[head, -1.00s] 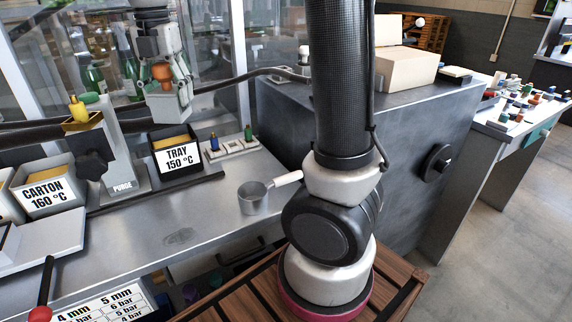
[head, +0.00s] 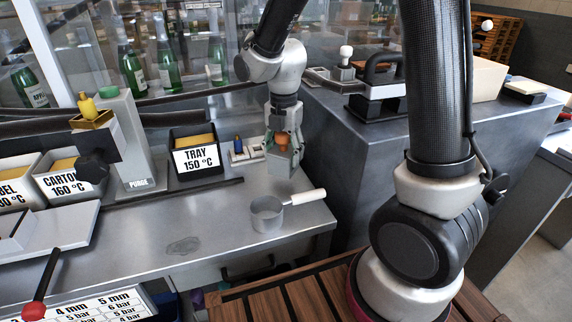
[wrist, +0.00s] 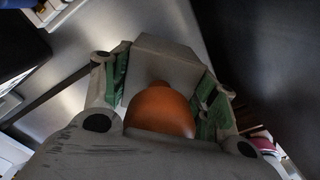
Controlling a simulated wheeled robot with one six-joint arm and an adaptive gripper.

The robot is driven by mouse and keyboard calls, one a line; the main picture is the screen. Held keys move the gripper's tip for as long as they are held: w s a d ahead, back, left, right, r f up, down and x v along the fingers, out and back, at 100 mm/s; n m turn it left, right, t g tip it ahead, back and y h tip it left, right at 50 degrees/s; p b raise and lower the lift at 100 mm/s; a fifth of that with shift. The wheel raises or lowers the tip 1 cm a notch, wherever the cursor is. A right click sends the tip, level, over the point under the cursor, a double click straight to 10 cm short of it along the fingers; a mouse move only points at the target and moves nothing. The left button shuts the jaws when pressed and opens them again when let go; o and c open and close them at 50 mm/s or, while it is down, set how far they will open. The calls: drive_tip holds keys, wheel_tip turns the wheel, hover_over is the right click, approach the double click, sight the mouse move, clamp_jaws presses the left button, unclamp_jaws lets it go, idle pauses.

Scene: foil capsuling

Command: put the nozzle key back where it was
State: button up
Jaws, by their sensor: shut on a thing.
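My gripper (head: 284,138) is shut on the nozzle key, whose rounded orange top (head: 282,139) sits between the fingers. A pale grey block-like part shows below it. In the wrist view the orange top (wrist: 161,110) lies between the green finger pads, with the grey part (wrist: 160,62) beyond. The gripper hangs over the right side of the bench, in front of the small key rack (head: 236,157). A blue-topped key (head: 238,144) stands at the rack's left end. My gripper hides the rack's right part. The held key looks clear of the bench.
A metal pan with a white handle (head: 267,214) stands on the bench just in front of the gripper. The TRAY bin (head: 194,160) and PURGE post (head: 130,140) are to the left. A dark cabinet (head: 345,150) rises to the right. The bench front-centre is clear.

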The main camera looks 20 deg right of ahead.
drive_tip(key=shift+f, duration=1.85)
drive_tip(key=shift+a, duration=0.1)
drive_tip(key=o, duration=1.2)
drive_tip(key=shift+f, duration=0.1)
wheel_tip(320, 180, up, 12)
drive_tip(key=shift+r, duration=0.15)
drive_tip(key=shift+s, duration=0.1)
